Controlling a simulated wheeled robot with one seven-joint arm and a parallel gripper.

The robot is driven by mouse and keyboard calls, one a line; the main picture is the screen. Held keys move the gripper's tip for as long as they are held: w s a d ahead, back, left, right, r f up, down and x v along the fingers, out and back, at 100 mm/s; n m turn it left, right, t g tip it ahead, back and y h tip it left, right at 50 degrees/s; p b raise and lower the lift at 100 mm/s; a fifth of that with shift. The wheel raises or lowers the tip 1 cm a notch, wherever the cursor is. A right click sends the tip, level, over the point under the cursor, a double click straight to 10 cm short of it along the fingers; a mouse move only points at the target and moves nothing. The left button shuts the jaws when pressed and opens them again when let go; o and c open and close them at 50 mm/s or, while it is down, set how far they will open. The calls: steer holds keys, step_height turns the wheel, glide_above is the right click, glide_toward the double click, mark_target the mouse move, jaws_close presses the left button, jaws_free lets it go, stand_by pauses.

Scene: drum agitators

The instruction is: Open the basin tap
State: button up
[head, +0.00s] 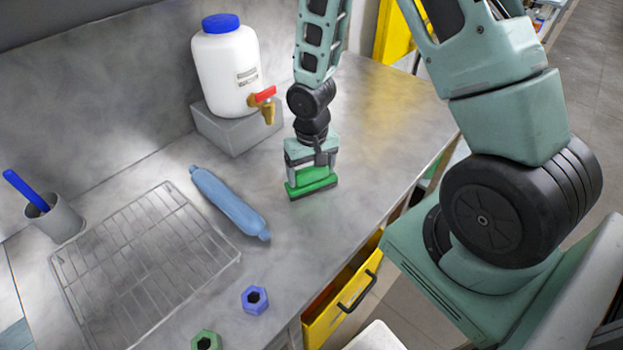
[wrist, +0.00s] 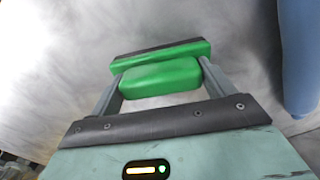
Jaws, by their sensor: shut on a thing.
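A brass-coloured tap with a red handle (head: 263,97) is fixed low on a white drum with a blue lid (head: 228,70). No basin and no other tap shows in either view. My gripper (head: 312,170) points down over the counter, right of and nearer than the drum tap. It is shut on a green block with a dark edge (head: 314,187), perhaps a scrubbing brush. In the wrist view the green block (wrist: 160,78) sits between both fingers. I cannot tell whether it touches the counter.
The drum stands on a grey block (head: 222,130). A blue bottle-like object (head: 230,203), a wire rack (head: 145,262), a grey cup (head: 58,220) with a blue stick, a blue nut (head: 246,308) and a green nut (head: 197,345) lie leftward. A yellow drawer (head: 325,318) stands open below.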

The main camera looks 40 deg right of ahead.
mark_target(312, 168)
step_height(312, 168, up, 10)
steer(key=shift+b, duration=0.35)
stand_by(0.4)
